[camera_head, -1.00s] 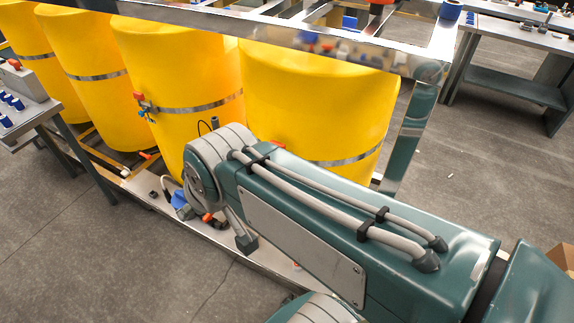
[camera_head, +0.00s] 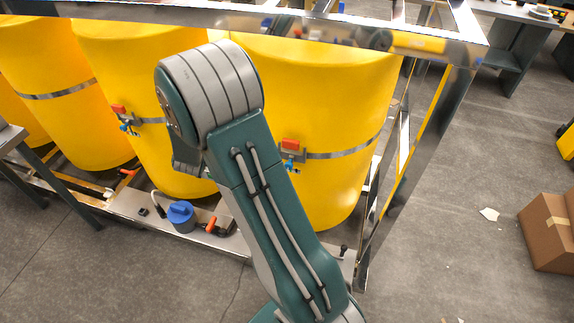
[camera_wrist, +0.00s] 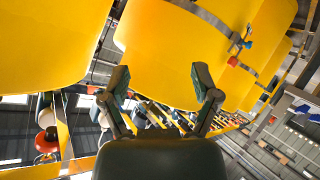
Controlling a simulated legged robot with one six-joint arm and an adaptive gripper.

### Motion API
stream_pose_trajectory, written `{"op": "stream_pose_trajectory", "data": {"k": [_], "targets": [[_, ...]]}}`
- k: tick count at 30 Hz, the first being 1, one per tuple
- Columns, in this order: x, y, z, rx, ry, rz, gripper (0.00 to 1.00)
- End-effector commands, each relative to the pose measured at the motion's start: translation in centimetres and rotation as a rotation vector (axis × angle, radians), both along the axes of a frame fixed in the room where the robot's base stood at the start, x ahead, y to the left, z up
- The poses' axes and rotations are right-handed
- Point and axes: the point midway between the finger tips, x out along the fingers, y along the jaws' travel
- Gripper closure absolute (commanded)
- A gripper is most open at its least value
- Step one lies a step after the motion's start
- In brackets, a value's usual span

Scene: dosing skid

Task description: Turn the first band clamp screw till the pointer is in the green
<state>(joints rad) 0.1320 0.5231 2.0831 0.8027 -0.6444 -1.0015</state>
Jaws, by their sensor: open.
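Yellow drums (camera_head: 155,70) stand in a row, each with a grey metal band. In the head view, a clamp with a red block and blue part (camera_head: 119,110) sits on one drum's band. A similar clamp (camera_head: 290,145) sits on the nearest drum's band (camera_head: 350,152), right of my arm. I cannot tell which is the first. A clamp also shows in the wrist view (camera_wrist: 235,61), beyond my right finger and apart from it. My gripper (camera_wrist: 160,78) is open and empty, its fingers spread below a yellow drum. No pointer or green mark is legible.
A shiny metal frame rail (camera_head: 290,30) runs above the drums, with a post at right. A blue pump (camera_head: 181,213) and orange-handled fittings (camera_head: 212,225) stand on the skid base. A cardboard box (camera_head: 548,232) is on the floor at right; open floor lies between.

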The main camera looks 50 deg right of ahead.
Motion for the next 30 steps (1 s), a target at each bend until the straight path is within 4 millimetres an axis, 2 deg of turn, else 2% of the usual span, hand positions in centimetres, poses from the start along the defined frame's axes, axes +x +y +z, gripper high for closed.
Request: {"op": "stream_pose_trajectory", "data": {"k": [1, 5, 8, 12, 15, 18, 21, 26, 30], "targets": [[-0.2, -1.3, -2.4, -0.055, 0.030, -0.044, 0.21], [-1.5, -4.4, -6.9, -0.226, 0.108, -0.153, 0.21], [-3.4, -6.7, -10.3, -0.360, 0.192, -0.238, 0.21], [-7.2, -9.2, -14.8, -0.556, 0.342, -0.352, 0.21], [-10.1, -10.3, -17.3, -0.687, 0.459, -0.420, 0.21], [-12.5, -10.9, -18.9, -0.788, 0.555, -0.470, 0.21], [-13.9, -11.1, -19.8, -0.850, 0.617, -0.499, 0.21], [-14.6, -11.6, -20.0, -0.880, 0.646, -0.514, 0.21], [-14.4, -13.6, -20.0, -0.879, 0.644, -0.516, 0.21]]}}
